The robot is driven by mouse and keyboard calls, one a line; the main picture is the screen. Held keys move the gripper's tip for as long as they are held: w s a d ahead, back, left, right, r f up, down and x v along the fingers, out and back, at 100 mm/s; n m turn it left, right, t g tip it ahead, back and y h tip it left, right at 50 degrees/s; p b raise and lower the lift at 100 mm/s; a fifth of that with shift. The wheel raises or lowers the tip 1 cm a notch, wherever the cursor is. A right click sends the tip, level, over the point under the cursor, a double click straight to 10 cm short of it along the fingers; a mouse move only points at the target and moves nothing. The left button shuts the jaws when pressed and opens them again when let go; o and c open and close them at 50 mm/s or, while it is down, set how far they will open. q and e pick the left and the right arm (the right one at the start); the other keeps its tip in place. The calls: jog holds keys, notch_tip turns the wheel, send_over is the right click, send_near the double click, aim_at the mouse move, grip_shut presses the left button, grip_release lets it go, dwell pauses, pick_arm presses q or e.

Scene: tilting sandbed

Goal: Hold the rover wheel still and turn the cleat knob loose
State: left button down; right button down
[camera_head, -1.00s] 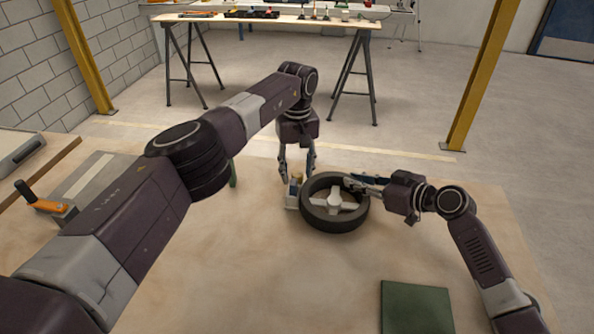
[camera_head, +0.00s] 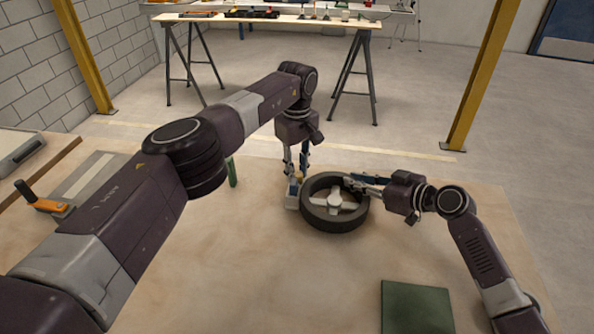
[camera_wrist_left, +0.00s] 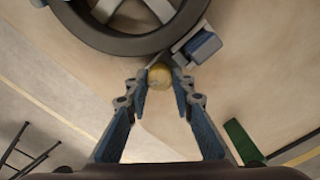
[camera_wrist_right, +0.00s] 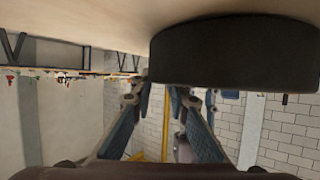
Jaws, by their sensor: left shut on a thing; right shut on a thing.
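The rover wheel (camera_head: 334,219), a dark tyre with pale spokes, lies flat on the sandbed; part of its tyre also shows in the left wrist view (camera_wrist_left: 115,42). The round brass cleat knob (camera_wrist_left: 159,74) is beside the tyre, at a small grey and blue cleat (camera_wrist_left: 200,46). My left gripper (camera_head: 297,178) points down and is shut on the knob, with a fingertip on either side. My right gripper (camera_head: 352,184) is shut on the wheel's far right rim. The tyre (camera_wrist_right: 235,50) hides part of that grip in the right wrist view.
A green upright strip (camera_head: 232,173) stands left of the left gripper. A dark green mat (camera_head: 417,308) lies on the near right sand. The sand in front of the wheel is clear.

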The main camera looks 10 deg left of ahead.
aim_at(301, 174)
pick_arm(q)
jog(key=c, duration=1.7)
grip_release()
jog(key=shift+o, duration=0.2)
jog(key=m, duration=0.4)
jog(key=shift+d, duration=0.1)
notch_tip(301, 174, up, 12)
jog(key=d+n+t+y, duration=0.1)
jog(key=d+y, duration=0.1)
jog(key=shift+s+r+n, duration=0.25)
jog(key=shift+n, duration=0.15)
